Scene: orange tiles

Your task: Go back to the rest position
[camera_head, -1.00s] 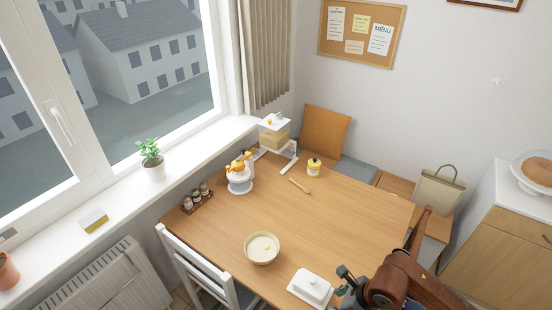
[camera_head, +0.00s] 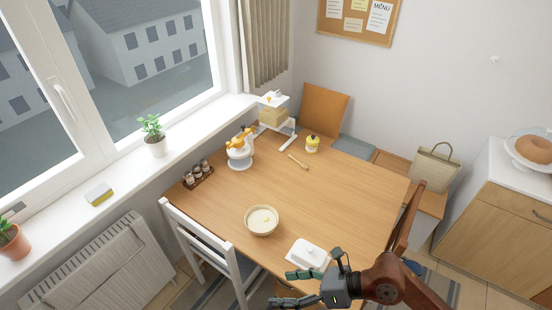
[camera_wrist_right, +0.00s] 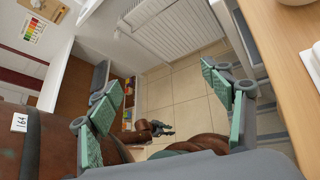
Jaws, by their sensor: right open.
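My right gripper (camera_head: 290,288) is at the bottom of the head view, by the near edge of the wooden table (camera_head: 330,215). Its green-padded fingers point left and stand apart. In the right wrist view the same gripper (camera_wrist_right: 160,85) is open, with nothing between its fingers and tiled floor beyond. My left arm is outside the head view. A small brown arm part with a dark end, probably my left gripper (camera_wrist_right: 162,130), shows low in the right wrist view; its jaw state is too small to tell.
A white butter dish (camera_head: 307,253) stands just behind the right gripper, near the table edge. A bowl (camera_head: 261,220) is left of it. A white chair (camera_head: 205,245) stands at the table's left side.

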